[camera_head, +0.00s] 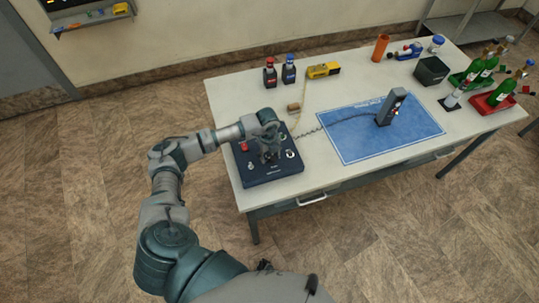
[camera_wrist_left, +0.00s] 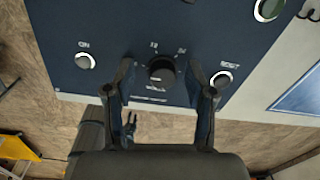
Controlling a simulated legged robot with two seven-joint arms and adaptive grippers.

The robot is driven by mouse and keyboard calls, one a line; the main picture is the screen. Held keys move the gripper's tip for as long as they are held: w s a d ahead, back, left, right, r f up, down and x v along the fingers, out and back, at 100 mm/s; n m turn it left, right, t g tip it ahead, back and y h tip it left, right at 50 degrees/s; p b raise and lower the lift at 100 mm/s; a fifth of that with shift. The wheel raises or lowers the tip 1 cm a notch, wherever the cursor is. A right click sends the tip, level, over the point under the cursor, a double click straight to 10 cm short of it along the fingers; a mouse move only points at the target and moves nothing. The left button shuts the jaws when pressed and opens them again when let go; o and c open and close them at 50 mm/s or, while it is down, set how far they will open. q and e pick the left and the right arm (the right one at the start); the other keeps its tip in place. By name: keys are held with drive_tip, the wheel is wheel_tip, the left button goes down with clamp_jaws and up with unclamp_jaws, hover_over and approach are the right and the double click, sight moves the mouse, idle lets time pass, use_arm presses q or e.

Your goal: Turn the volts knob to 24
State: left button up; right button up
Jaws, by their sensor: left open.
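The dark blue control panel (camera_head: 265,177) lies on the left front part of the white table. My left gripper (camera_head: 268,158) is over it, pointing down. In the left wrist view, the black volts knob (camera_wrist_left: 161,71) sits between the two open fingers of my left gripper (camera_wrist_left: 160,92). I see a gap between each finger and the knob. Small markings surround the knob; they are too blurred to read surely, and I cannot tell the exact setting. My right gripper is not in view.
A silver switch (camera_wrist_left: 84,61) and another round control (camera_wrist_left: 221,79) flank the knob. A blue mat (camera_head: 365,150) bears a grey upright device (camera_head: 391,106). Two small bottles (camera_head: 270,73) (camera_head: 289,70) and a yellow meter (camera_head: 323,71) stand behind the panel.

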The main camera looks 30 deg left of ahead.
use_arm(q)
drive_tip(key=shift+d+f, duration=0.25)
drive_tip(key=shift+d, duration=0.25)
drive_tip(key=shift+d+r, duration=0.1)
drive_tip(key=shift+d, duration=0.1)
drive_tip(key=shift+a, duration=0.1)
drive_tip(key=c, duration=0.7)
drive_tip(key=shift+a, duration=0.15)
clamp_jaws()
drive_tip(key=shift+a, duration=0.2)
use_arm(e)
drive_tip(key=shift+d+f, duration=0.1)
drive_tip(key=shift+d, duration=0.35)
use_arm(q)
drive_tip(key=shift+d, duration=0.15)
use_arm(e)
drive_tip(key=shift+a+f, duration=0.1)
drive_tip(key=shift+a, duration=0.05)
